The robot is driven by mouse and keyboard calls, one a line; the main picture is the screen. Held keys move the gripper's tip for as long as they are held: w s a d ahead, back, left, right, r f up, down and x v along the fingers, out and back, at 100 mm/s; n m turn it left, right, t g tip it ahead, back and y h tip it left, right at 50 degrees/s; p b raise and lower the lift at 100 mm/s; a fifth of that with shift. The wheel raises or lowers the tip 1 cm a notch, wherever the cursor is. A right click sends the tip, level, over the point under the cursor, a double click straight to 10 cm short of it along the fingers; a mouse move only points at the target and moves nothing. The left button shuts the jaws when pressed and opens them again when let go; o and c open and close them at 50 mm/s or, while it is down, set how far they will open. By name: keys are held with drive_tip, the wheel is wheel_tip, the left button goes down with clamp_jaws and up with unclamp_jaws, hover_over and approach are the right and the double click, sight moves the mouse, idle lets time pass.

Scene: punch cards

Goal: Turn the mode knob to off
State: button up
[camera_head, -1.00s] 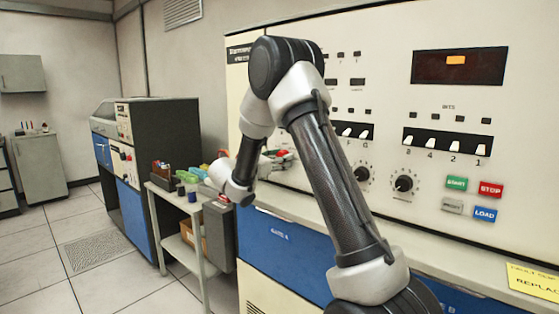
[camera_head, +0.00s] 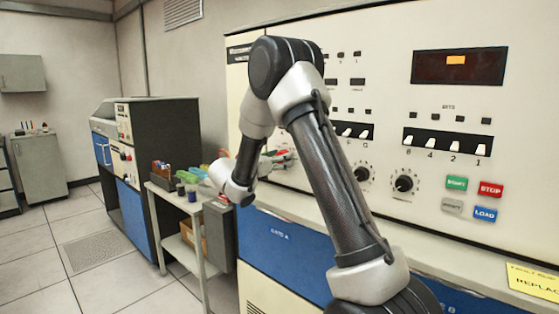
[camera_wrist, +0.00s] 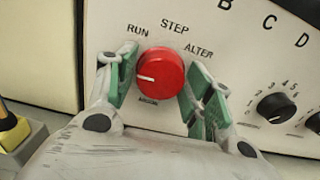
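The red mode knob (camera_wrist: 162,76) sits on the cream panel in the wrist view, with the labels RUN, STEP and ALTER arced above it. No OFF label is readable; my left finger covers the panel on that side. My gripper (camera_wrist: 163,82) is open, with one green-padded finger on each side of the knob. A gap shows between the right pad and the knob; I cannot tell whether the left pad touches it. In the head view the knob (camera_head: 281,153) is small and partly hidden by my gripper (camera_head: 274,161).
A black knob (camera_wrist: 276,107) with a number scale is right of the red knob. Several switches and a START button (camera_head: 456,183) are farther right on the panel. A ledge (camera_head: 300,207) runs below the panel. A cart (camera_head: 172,186) with small items stands to the left.

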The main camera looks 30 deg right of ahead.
drive_tip(key=shift+o, duration=0.8)
drive_tip(key=v, duration=1.2)
